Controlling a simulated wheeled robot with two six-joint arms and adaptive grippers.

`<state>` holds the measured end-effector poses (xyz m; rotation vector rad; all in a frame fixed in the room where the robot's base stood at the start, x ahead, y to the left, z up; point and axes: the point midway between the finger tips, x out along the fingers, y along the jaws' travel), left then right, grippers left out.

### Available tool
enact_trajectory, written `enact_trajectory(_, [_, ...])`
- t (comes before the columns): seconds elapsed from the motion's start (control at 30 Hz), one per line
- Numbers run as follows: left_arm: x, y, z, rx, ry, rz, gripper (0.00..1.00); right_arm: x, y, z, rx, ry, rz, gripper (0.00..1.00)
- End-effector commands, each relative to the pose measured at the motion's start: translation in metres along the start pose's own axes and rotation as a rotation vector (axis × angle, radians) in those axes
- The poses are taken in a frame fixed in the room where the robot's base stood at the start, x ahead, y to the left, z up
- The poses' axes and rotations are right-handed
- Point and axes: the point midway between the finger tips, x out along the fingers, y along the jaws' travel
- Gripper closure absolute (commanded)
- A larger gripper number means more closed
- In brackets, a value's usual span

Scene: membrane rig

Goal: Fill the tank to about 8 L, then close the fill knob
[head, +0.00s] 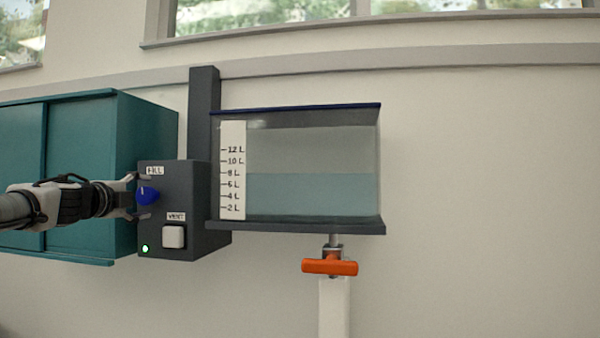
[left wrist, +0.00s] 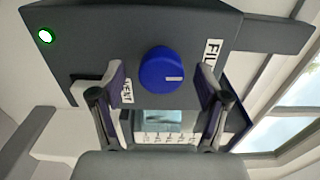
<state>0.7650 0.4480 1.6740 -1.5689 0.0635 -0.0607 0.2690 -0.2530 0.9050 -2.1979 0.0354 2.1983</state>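The clear tank (head: 310,150) holds bluish water (head: 310,195), its surface level with the 8 L mark on the white scale (head: 232,170). The blue fill knob (head: 148,195) is on the dark control box under the FILL label; in the left wrist view the knob (left wrist: 162,69) shows a white pointer line towards the FILL label. My left gripper (head: 134,196) is open in front of the box. Its fingers (left wrist: 160,84) stand on either side of the knob, with gaps, not touching it. My right gripper is not in view.
The control box (head: 195,200) also has a white VENT button (head: 173,237) and a lit green lamp (head: 145,248). An orange valve handle (head: 330,267) is below the tank. A teal cabinet (head: 75,150) stands behind my left arm. The wall right of the tank is clear.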

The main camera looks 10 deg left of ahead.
Motion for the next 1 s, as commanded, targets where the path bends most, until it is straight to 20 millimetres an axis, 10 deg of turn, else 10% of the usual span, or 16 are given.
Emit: enact_trajectory(1.0, [-0.081, -0.001, 0.0, -0.001, -0.001, -0.001, 0.25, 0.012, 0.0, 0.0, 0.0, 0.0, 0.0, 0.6])
